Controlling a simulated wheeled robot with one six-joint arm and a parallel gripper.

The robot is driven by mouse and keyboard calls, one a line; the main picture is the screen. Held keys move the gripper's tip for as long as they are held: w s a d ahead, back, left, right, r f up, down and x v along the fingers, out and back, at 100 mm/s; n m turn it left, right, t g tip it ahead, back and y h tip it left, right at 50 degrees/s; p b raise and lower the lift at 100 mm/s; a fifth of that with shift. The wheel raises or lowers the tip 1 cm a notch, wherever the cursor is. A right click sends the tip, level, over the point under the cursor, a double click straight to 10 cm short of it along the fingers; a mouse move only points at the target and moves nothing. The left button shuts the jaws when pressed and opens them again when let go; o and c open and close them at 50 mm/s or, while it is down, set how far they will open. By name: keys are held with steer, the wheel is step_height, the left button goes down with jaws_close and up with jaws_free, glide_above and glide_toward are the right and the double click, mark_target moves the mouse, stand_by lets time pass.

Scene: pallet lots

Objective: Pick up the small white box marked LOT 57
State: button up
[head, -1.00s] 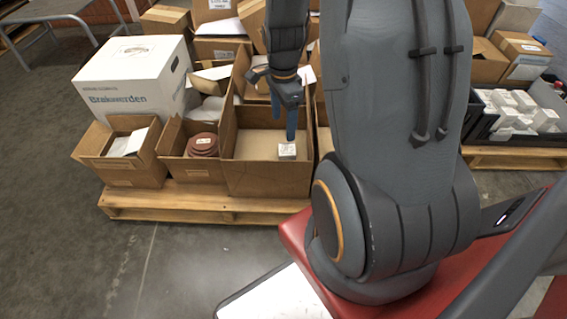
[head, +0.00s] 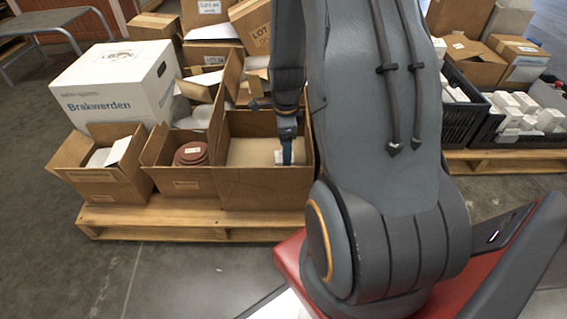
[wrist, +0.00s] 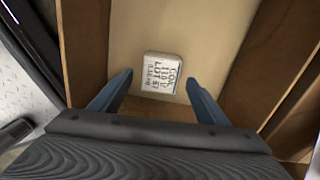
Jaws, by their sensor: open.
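The small white box (wrist: 161,73) lies on the bottom of an open cardboard box (wrist: 205,25). Its printed label reads LOT 57 in the wrist view. My gripper (wrist: 160,88) is open, with its two blue fingers reaching into the cardboard box. The white box sits just ahead of the fingertips, roughly centred between them, and is not gripped. In the head view the white box (head: 280,157) is partly hidden behind my gripper (head: 287,160). The cardboard box (head: 250,187) stands at the right of the front row on a wooden pallet.
Cardboard walls stand close on both sides of my fingers. A box with brown discs (head: 191,154) and another open box (head: 100,178) stand to the left on the pallet (head: 160,222). A large white Brakwerden box (head: 115,88) is behind. Black crates of white boxes (head: 520,110) stand right.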

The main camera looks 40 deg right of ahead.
step_height(320, 180, down, 5)
steer(key=b, duration=0.2)
steer(key=shift+w+a+r+b, duration=0.1)
steer(key=shift+a+r+b, duration=0.1)
steer(key=shift+b, duration=0.2)
steer(key=c, duration=1.2)
steer(key=shift+r, duration=0.15)
